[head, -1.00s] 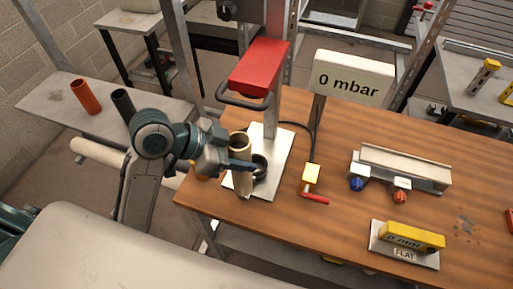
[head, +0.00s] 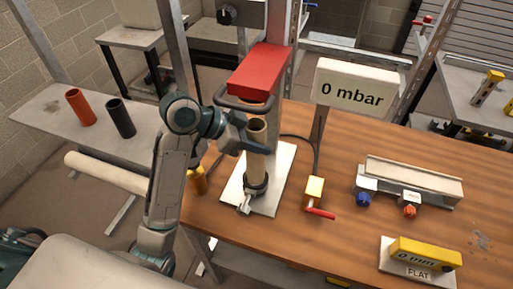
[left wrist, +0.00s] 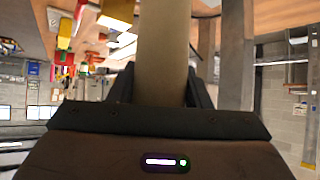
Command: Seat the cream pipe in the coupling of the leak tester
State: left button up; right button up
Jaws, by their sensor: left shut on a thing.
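The cream pipe (head: 257,168) stands upright at the leak tester, with its open top below the red head (head: 258,70). Its lower end meets the black ring of the coupling (head: 256,188), which appears to surround it; how deep it sits cannot be told. A small metal lever (head: 244,204) is at the coupling's front. The coupling is on the pale base plate (head: 282,180). My left gripper (head: 255,145) is shut on the pipe's upper part. The pipe (left wrist: 165,50) also shows between its fingers in the left wrist view. My right gripper is not in view.
The display (head: 354,88) reads 0 mbar. A yellow valve with a red handle (head: 320,214) stands right of the plate. A fixture with blue and orange knobs (head: 412,180) and a yellow gauge (head: 425,254) are further right. Orange (head: 80,107) and black (head: 120,118) pipes stand on the left bench.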

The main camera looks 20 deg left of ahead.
pick_arm(q)
notch_tip(320, 180, down, 4)
jog(key=shift+r+p, duration=0.1)
jog(key=shift+p, duration=0.2)
jog(key=shift+f, duration=0.2)
jog(key=o, duration=1.3)
jog(key=shift+r, duration=0.15)
jog(key=shift+a, duration=0.1)
